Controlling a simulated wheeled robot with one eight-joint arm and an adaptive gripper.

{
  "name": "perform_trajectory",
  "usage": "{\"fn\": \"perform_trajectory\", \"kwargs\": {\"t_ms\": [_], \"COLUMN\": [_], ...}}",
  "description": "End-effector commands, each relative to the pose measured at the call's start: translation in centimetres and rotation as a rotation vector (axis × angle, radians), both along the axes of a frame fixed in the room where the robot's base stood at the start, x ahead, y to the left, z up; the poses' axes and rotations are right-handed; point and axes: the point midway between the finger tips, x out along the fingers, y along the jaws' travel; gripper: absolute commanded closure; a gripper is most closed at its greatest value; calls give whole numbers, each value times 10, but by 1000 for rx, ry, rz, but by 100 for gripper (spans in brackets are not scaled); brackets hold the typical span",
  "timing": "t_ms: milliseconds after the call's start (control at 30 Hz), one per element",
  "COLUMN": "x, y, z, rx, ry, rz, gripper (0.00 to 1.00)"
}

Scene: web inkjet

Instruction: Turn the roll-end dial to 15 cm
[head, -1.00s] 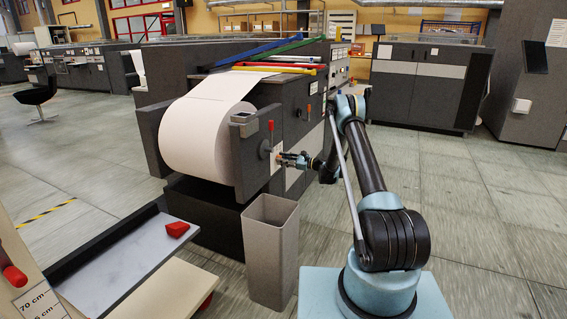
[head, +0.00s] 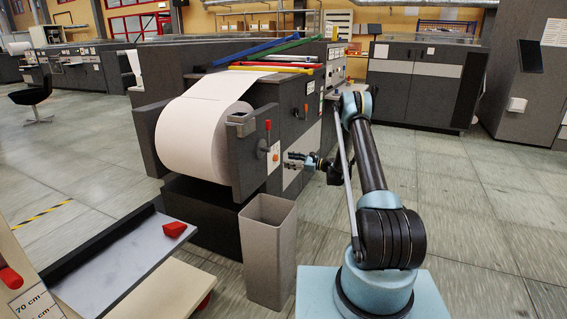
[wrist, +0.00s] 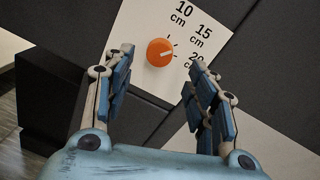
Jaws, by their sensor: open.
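The roll-end dial is a round orange knob (wrist: 160,52) on a white plate marked 10 cm, 15 cm and 20; the lower unit is hidden. A pale line on the knob points right, roughly between the 15 and 20 labels; the exact mark is hard to tell. In the head view the white plate (head: 273,158) sits on the end of the roll stand. My gripper (head: 287,160) is open and empty, facing the plate with a gap. In the wrist view its blue-padded fingers (wrist: 158,85) are spread on either side, below the knob, not touching it.
A red-handled lever (head: 267,134) stands just left of and above the plate. The large paper roll (head: 190,140) is behind the stand's end. A tall grey bin (head: 267,250) stands below my gripper. Open floor (head: 480,210) lies to the right.

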Motion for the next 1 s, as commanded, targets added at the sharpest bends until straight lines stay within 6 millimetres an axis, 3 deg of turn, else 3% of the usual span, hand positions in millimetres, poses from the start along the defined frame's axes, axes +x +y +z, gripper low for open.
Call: {"fn": "perform_trajectory", "kwargs": {"t_ms": [200, 400, 833, 1000], "x": [-10, -15, -17, -20], "y": [-37, -53, -56, -55], "z": [0, 0, 1, 20], "rx": [0, 0, -3, -45], "ry": [0, 0, -1, -26], "rz": [-1, -1, 0, 4], "gripper": [48, 48, 48, 48]}}
